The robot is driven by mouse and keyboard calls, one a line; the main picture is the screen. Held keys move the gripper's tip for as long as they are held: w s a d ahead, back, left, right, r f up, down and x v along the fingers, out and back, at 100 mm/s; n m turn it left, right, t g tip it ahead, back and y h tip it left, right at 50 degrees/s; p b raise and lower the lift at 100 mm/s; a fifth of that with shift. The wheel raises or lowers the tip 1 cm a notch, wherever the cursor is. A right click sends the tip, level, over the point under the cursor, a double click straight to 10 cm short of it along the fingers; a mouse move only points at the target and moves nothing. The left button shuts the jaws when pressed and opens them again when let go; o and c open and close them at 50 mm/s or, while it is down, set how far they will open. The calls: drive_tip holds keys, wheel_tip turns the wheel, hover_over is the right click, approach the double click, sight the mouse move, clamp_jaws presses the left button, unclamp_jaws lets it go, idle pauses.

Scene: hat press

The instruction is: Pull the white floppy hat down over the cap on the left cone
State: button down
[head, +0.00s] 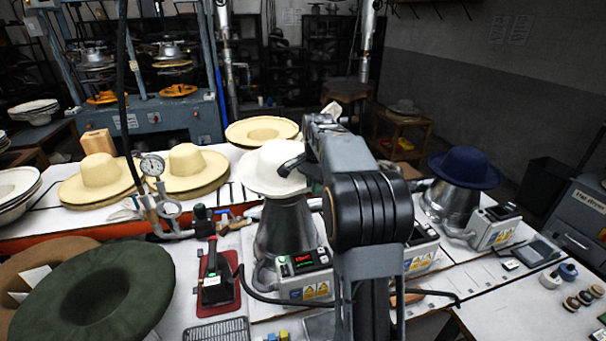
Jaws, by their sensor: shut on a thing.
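The white floppy hat (262,168) sits over the top of the left metal cone (284,228) in the head view. Its crown is up and its brim spreads around the cone's top. The cap on this cone is not visible; the hat covers that place. My gripper (290,166) is at the right side of the white hat, against its crown and brim. It is shut on the hat. My arm hides the hat's right edge and part of the area behind it.
A second cone (450,203) at right carries a navy hat (464,166). Control boxes (304,275) stand by the cones. Straw hats (186,160) lie behind at left, a dark green hat (92,297) at front left. A pressure gauge (152,166) rises left of the cone.

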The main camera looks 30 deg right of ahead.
drive_tip(key=shift+w+f, duration=0.1)
drive_tip(key=shift+w, duration=0.25)
wheel_tip(320, 180, down, 12)
drive_tip(key=b, duration=1)
drive_tip(key=shift+s+a, duration=0.1)
idle(0.4)
drive_tip(key=shift+f, duration=0.4)
idle(0.8)
drive_tip(key=c, duration=1.1)
unclamp_jaws()
drive_tip(key=shift+c, duration=0.2)
